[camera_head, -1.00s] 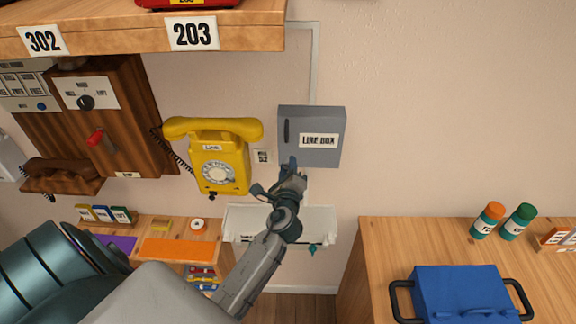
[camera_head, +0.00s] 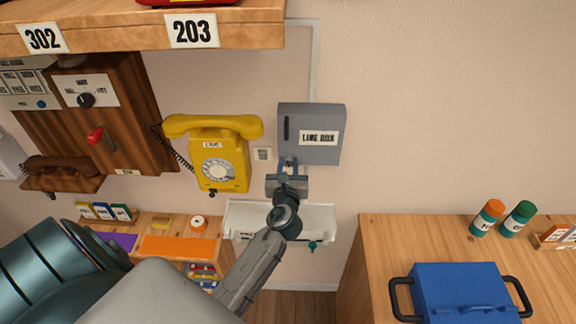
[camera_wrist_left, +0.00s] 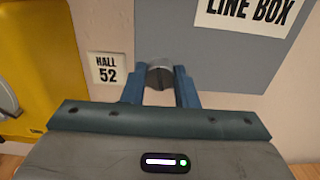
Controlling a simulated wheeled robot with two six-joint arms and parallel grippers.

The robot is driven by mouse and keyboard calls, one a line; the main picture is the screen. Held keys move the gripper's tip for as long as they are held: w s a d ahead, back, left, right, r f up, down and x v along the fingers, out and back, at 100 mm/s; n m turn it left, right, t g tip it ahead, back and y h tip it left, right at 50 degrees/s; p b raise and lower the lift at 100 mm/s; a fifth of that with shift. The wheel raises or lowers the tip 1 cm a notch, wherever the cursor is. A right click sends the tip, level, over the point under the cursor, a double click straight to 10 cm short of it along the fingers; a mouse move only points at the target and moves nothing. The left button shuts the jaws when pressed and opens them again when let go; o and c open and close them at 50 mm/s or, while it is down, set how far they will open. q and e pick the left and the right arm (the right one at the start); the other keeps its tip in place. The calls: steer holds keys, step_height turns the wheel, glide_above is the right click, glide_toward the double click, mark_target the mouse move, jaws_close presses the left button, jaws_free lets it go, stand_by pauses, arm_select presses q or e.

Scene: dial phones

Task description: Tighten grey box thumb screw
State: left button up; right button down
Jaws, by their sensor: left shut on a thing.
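The grey box (camera_head: 310,134), labelled "LINE BOX", is fixed to the wall in the middle of the head view; its lower part also shows in the left wrist view (camera_wrist_left: 215,45). The thumb screw (camera_wrist_left: 160,76) is a small dark grey knob at the box's lower left edge. My left gripper (camera_head: 288,166) is just below that edge in the head view. In the left wrist view its blue fingers (camera_wrist_left: 160,82) stand on either side of the knob and are shut on it. My right gripper is not in view.
A yellow dial phone (camera_head: 217,155) hangs close to the left of the gripper. A small "HALL 52" plate (camera_wrist_left: 107,69) is on the wall beside it. A white tray (camera_head: 318,220) is below. A blue case (camera_head: 458,292) sits on the right table.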

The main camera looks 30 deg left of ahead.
arm_select(q)
steer(key=shift+f+m, duration=0.1)
steer(key=shift+m, duration=0.8)
steer(key=o, duration=1)
